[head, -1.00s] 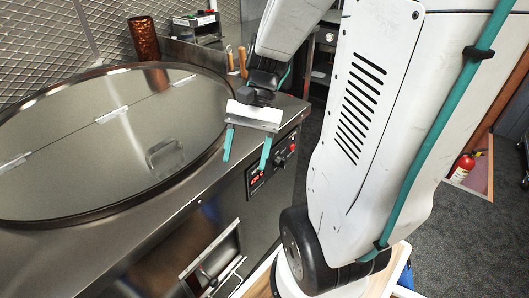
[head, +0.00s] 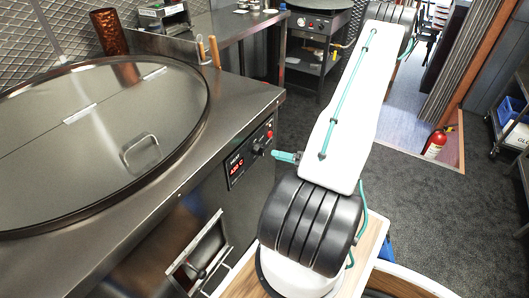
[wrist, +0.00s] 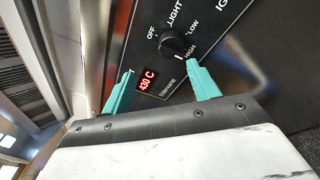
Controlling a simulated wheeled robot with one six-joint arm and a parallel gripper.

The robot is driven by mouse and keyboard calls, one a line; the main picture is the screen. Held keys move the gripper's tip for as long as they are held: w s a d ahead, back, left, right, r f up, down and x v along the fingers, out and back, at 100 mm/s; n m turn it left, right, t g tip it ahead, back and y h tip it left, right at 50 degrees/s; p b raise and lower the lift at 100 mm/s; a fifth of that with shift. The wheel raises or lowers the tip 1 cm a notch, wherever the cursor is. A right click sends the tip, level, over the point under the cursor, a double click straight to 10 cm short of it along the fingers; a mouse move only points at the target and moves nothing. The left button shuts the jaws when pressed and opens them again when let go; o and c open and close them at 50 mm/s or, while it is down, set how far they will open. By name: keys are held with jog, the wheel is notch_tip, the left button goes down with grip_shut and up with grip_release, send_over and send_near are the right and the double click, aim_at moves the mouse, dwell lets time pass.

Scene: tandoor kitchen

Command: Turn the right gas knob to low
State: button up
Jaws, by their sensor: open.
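A round black knob (wrist: 172,42) is on the dark control panel (wrist: 135,55) in the wrist view, with OFF, LIGHT, LOW and HIGH printed around it. A short white mark shows at its lower edge, near HIGH; I cannot tell for sure where the knob points. In the head view the knob (head: 257,149) is small, on the panel right of the red display. My gripper (wrist: 160,67) is open and empty, its teal fingers apart and short of the knob. In the head view one teal fingertip (head: 285,156) shows just right of the panel; the rest is hidden behind my arm.
The red display (wrist: 147,79) reads 430 C. A red button (head: 269,134) is above the knob. The steel counter (head: 225,110) holds a large round lid (head: 60,150).

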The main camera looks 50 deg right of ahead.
aim_at(259, 150)
jog(key=w+f+m+h, duration=0.1)
jog(key=w, duration=0.6)
jog(key=shift+a+f+m+t, duration=0.25)
jog(key=shift+m+t, duration=0.05)
jog(key=shift+m, duration=0.1)
jog(key=c, duration=1)
